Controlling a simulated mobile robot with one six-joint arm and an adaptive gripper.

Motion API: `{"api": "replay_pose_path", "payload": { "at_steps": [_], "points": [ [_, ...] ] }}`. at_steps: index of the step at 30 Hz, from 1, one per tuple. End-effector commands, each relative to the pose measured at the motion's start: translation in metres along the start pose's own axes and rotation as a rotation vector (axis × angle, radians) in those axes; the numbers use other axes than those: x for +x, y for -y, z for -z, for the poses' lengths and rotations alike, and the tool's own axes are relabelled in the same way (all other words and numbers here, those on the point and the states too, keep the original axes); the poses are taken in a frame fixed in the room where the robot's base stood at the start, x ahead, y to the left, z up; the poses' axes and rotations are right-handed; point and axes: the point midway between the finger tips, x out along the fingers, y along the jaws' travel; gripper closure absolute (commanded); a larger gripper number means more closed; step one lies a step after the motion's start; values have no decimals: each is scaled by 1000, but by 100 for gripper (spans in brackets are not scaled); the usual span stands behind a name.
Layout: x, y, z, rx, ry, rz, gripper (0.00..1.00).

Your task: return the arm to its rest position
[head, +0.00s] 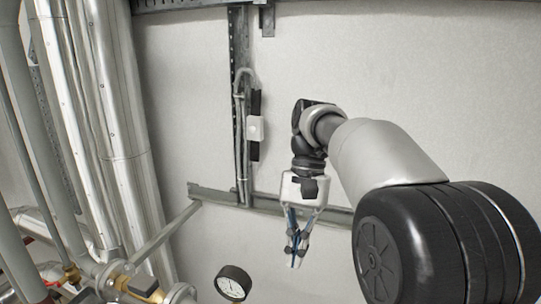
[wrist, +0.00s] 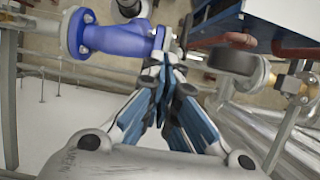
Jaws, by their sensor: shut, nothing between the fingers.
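My gripper (head: 296,262) hangs from my arm in the middle of the head view, pointing down in front of the pale wall. Its fingers are together and hold nothing. In the wrist view the closed fingers (wrist: 165,65) point toward pipework below. My arm reaches in from the right of the head view, bent at the wrist, and touches nothing that I can see.
Tall silver insulated pipes (head: 105,120) stand at the left. A round gauge (head: 233,282) sits below and left of my gripper. A metal rail (head: 230,197) crosses the wall behind it. A blue valve body (wrist: 112,38) shows in the wrist view. The upper right wall is clear.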

Motion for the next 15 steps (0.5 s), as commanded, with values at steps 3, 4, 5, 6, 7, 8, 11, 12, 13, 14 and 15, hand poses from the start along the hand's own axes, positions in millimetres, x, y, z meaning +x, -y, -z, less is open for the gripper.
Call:
{"api": "replay_pose_path", "payload": {
  "at_steps": [3,4,5,6,7,8,11,12,13,14,15],
  "points": [
    [-7,-13,-15,-21,-66,20,100],
    [-8,-15,-17,-27,-82,25,100],
    [-8,-18,-20,-33,-99,30,100],
    [-8,-23,-25,-43,-122,36,100],
    [-8,-26,-28,-51,-143,40,100],
    [-8,-30,-32,-58,-164,45,100],
    [-6,-46,-48,-92,-248,58,100],
    [-4,-54,-55,-107,-287,64,100],
    [-1,-59,-61,-120,-319,67,100],
    [2,-66,-66,-132,-351,69,100],
    [6,-74,-73,-151,-396,71,100]
  ]
}}
